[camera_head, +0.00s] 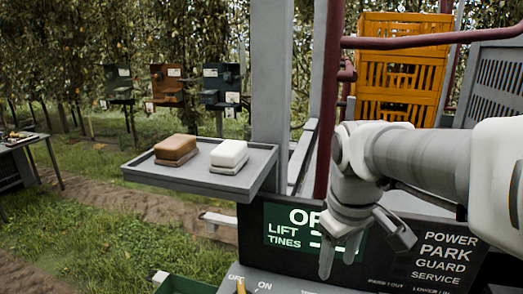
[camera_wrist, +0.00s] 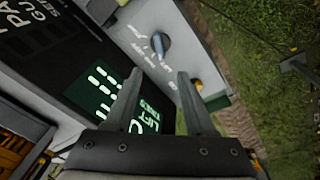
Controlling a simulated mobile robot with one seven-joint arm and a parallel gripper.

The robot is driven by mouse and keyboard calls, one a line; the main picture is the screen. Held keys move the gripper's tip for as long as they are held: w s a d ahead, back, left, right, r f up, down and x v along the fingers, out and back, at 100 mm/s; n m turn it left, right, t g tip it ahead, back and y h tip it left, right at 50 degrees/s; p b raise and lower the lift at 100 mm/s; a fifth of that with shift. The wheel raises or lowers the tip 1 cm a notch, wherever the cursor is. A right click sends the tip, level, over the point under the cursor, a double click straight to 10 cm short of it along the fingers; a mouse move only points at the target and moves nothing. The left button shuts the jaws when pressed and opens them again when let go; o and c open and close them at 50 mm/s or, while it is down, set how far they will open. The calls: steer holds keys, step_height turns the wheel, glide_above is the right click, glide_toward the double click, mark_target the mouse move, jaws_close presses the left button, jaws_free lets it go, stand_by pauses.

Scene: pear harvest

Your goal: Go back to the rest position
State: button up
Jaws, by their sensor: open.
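My gripper (camera_head: 340,255) hangs in front of the dark control panel (camera_head: 425,262), its fingers pointing down and spread apart. In the wrist view my gripper (camera_wrist: 157,90) is open with nothing between its two fingers. The panel's lit green display (camera_head: 283,232), with the words "LIFT TINES", is partly hidden behind my gripper. The display also shows in the wrist view (camera_wrist: 98,95), behind the left finger. A blue-tipped knob (camera_wrist: 158,44) sits on the grey ledge of the panel, beyond the fingertips and apart from them.
A grey tray (camera_head: 140,172) holds a brown box (camera_head: 176,148) and a white box (camera_head: 229,154), left of a grey post (camera_head: 270,75). Orange crates (camera_head: 400,85) stand behind my arm. Grass lies open at lower left.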

steer(key=s+m+t, duration=0.3)
steer(key=s+m, duration=0.2)
steer(key=s, duration=0.4)
steer(key=shift+f+t, duration=0.2)
steer(key=shift+t, duration=0.1)
steer(key=shift+w+m, duration=0.2)
steer(key=shift+m, duration=0.1)
stand_by(0.3)
